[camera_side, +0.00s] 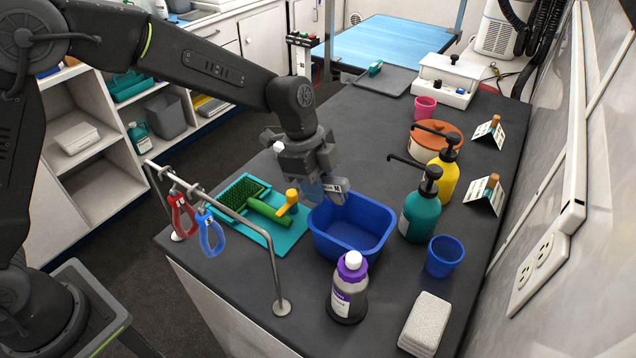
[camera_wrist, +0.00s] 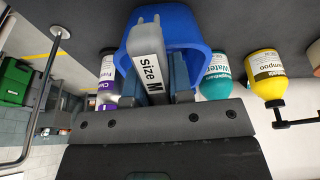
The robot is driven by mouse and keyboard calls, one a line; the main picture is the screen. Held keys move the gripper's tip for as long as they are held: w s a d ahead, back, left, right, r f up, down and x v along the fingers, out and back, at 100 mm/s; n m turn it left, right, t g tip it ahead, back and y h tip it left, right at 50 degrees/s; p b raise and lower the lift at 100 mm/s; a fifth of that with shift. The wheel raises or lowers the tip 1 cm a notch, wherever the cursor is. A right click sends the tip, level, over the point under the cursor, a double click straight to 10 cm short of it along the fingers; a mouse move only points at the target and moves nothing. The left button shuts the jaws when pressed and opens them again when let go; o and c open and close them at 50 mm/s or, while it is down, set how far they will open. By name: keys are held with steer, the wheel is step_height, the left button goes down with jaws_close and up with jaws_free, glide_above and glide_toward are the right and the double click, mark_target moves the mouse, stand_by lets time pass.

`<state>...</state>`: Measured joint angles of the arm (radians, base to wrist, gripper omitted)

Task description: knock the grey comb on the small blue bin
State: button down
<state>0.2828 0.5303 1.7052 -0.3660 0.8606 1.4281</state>
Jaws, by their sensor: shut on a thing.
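The small blue bin (camera_side: 345,243) stands on the dark counter, open side up. In the wrist view the bin (camera_wrist: 200,32) is just beyond my fingers. My gripper (camera_side: 322,190) points down at the bin's far left rim. The comb (camera_side: 336,186) shows only as a small light piece by the fingers in the side view. I cannot tell whether it touches the rim.
A teal tray (camera_side: 290,238) with a green brush lies left of the bin, by a metal rail (camera_side: 270,250). A purple-topped bottle (camera_side: 347,290) is in front. A teal pump bottle (camera_side: 418,215), yellow pump bottle (camera_side: 441,178) and blue cup (camera_side: 444,257) stand right.

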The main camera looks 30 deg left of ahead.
steer(key=shift+f, duration=0.95)
stand_by(3.0)
steer(key=shift+r, duration=0.15)
steer(key=shift+r, duration=3.5)
steer(key=shift+f, duration=0.1)
steer(key=shift+f, duration=2.1)
steer(key=shift+f, duration=0.75)
